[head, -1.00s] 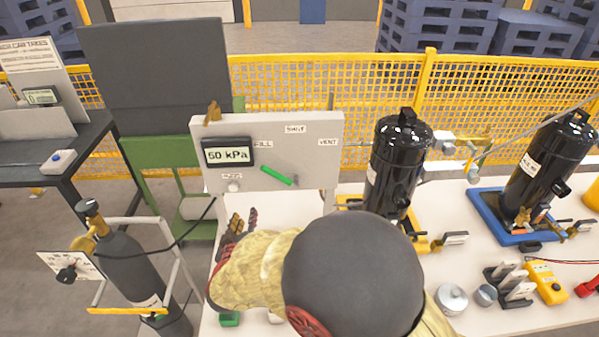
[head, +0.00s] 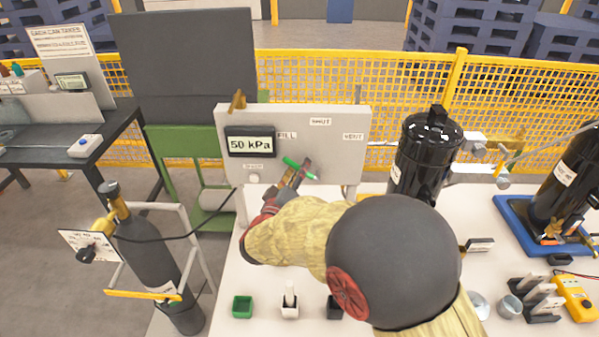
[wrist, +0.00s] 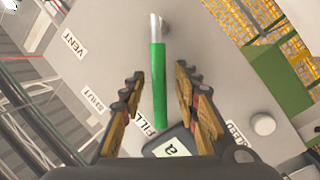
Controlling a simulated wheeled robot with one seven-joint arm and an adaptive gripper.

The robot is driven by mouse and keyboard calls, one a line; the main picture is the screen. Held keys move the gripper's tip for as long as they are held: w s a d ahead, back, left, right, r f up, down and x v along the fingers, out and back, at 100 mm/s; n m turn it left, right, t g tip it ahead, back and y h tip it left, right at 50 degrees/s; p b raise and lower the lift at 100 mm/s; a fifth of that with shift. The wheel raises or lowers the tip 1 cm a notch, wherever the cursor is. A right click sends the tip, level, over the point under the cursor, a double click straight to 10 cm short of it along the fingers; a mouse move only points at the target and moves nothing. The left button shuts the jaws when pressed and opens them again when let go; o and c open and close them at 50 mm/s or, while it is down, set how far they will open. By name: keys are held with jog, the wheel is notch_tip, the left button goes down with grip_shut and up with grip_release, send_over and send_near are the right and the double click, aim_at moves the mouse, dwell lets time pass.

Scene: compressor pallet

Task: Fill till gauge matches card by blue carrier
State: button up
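The gauge (head: 250,144) on the grey panel (head: 335,172) reads 50 kPa. A green lever (head: 296,166) sits below the FILL, SHUT and VENT labels; in the wrist view the lever (wrist: 159,85) has its free end beside the FILL label. My gripper (head: 300,176) is at the lever in the head view. In the wrist view my gripper (wrist: 158,88) is open, with the lever between its fingers and gaps on both sides. The blue carrier (head: 510,214) at right holds a black canister (head: 568,180) with a white label, too small to read. I cannot make out a card there.
Another black canister (head: 425,160) stands right of the panel. A grey gas cylinder (head: 150,255) with a hose stands on the left. A yellow meter (head: 575,298) lies at right. A yellow fence runs behind.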

jog(key=shift+w, duration=0.2)
jog(key=shift+c, duration=0.8)
grip_shut()
